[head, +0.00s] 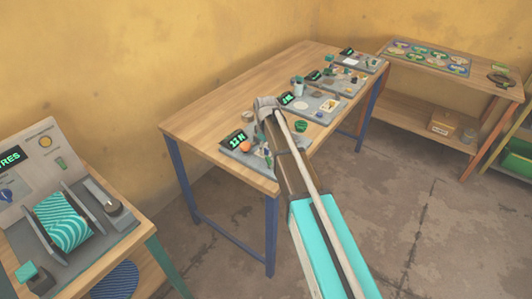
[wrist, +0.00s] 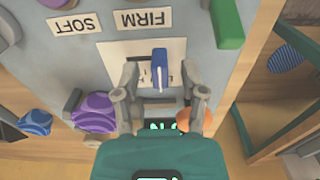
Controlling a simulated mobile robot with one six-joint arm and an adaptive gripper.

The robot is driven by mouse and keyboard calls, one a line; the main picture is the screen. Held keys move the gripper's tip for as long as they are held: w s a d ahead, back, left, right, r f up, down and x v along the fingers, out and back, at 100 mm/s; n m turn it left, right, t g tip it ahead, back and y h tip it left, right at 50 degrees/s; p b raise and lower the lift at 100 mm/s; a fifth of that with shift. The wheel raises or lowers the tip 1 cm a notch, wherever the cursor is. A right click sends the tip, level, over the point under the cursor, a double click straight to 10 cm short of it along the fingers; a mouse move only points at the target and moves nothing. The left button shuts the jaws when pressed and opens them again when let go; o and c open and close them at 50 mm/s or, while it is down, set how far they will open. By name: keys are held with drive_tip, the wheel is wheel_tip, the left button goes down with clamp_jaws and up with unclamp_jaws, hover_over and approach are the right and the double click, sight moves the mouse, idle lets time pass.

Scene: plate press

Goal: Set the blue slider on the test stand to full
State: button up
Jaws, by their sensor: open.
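The blue slider (wrist: 160,68) stands up from a pale slotted plate in the wrist view. The slotted plate (wrist: 115,52) is on the grey test stand panel, near labels reading SOFT (wrist: 74,25) and FIRM (wrist: 144,18), which appear upside down. My gripper (wrist: 160,77) is open, one finger on each side of the slider, with gaps visible between them. In the head view, the test stand (head: 232,153) with a lit green display (head: 237,141) is at the near end of the long table; my arm partly hides it, and the slider cannot be made out there.
An orange ball (wrist: 194,121), a purple piece (wrist: 95,110) and a green block (wrist: 229,24) are close to my fingers. Other small stations line the long table (head: 215,108). A press station (head: 65,222) stands at left. The floor (head: 410,205) at right is clear.

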drive_tip(key=shift+f, duration=0.25)
drive_tip(key=shift+c, duration=0.2)
clamp_jaws()
